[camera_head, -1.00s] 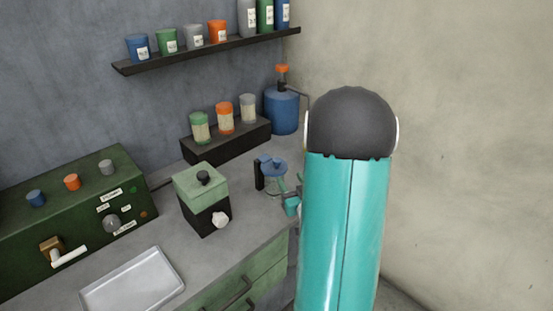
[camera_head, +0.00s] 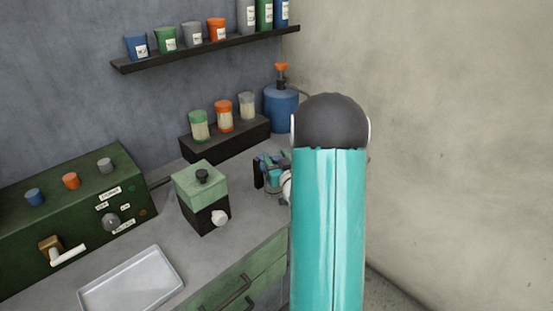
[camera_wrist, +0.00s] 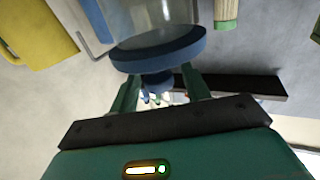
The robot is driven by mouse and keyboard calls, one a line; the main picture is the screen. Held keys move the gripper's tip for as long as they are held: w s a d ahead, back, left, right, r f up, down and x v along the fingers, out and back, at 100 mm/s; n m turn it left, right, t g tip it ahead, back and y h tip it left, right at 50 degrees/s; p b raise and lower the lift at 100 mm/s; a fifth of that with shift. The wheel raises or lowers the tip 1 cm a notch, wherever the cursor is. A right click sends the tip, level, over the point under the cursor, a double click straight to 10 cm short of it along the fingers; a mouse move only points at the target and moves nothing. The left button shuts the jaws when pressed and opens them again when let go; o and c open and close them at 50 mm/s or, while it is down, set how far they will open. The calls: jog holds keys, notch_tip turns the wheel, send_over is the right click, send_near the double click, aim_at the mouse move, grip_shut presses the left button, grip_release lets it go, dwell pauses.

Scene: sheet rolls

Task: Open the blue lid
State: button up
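The blue lid (camera_wrist: 165,48) sits on a clear jar (camera_wrist: 150,14), which appears upside down in the wrist view. The lid has a small blue knob (camera_wrist: 155,80). My gripper (camera_wrist: 161,76) has its two green fingers apart, one on each side of the knob, with some gap showing. I cannot tell whether either finger touches it. In the head view my gripper (camera_head: 275,168) is at the jar and largely covers the jar and its lid. A black handle (camera_head: 258,173) shows at the jar's left side.
A green-lidded black canister (camera_head: 203,200) stands left of the jar on the grey counter. A black rack (camera_head: 225,141) with several small jars and a blue pump bottle (camera_head: 281,110) stand behind. A metal tray (camera_head: 130,285) lies front left. A wall is close on the right.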

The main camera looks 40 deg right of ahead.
grip_shut()
